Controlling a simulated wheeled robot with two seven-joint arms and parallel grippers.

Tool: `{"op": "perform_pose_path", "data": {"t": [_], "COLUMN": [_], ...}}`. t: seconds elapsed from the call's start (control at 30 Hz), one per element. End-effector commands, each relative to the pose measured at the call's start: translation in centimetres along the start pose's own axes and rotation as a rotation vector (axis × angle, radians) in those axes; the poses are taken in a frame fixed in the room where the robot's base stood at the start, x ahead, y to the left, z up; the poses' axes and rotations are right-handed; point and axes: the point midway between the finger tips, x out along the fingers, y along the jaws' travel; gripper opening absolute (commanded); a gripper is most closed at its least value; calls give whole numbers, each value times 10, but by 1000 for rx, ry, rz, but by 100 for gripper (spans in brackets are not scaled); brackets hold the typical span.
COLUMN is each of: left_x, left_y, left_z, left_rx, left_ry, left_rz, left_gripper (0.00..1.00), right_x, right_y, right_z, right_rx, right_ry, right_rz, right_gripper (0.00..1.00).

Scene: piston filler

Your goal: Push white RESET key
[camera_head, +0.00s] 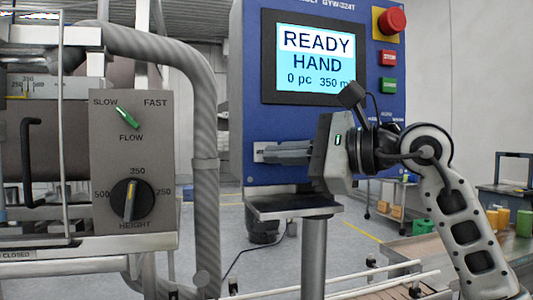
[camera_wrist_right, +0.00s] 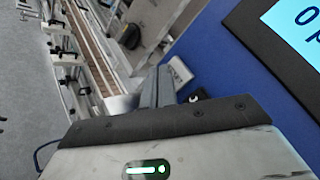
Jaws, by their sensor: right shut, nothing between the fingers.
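My right gripper (camera_head: 268,153) is shut and empty, with its fingers level and pointing left across the lower part of the blue control panel (camera_head: 230,120). A small pale key-like block (camera_head: 258,148) shows at the fingertips, mostly hidden behind them. In the right wrist view the shut fingers (camera_wrist_right: 158,85) reach up beside a white block (camera_wrist_right: 180,70) on the blue panel, which looks like the white RESET key. No lettering on it is readable, and I cannot tell whether the fingers touch it. My left gripper is not in view.
The panel's screen (camera_head: 315,60) reads READY, HAND, 0 pc. A red mushroom button (camera_head: 392,20), a red key (camera_head: 389,58) and a green key (camera_head: 389,86) are at its right. A dark shelf (camera_head: 293,206) juts out below my gripper. A grey dial box (camera_head: 134,160) stands at left.

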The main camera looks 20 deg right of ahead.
Motion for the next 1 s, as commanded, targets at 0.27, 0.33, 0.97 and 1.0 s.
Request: {"op": "perform_pose_path", "data": {"t": [0.27, 0.33, 0.97, 1.0], "left_x": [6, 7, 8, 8], "left_y": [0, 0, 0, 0], "left_z": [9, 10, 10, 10], "left_rx": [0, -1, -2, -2], "left_ry": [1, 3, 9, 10], "left_rz": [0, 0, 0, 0], "left_gripper": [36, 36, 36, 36], "right_x": [-19, -24, -34, -34], "right_y": [15, 18, 25, 25], "right_z": [12, 16, 24, 24], "right_rx": [-4, -4, -1, -1], "right_ry": [0, -1, 0, 0], "right_rz": [-2, -2, -1, -1], "right_gripper": [0, 0, 0, 0]}}
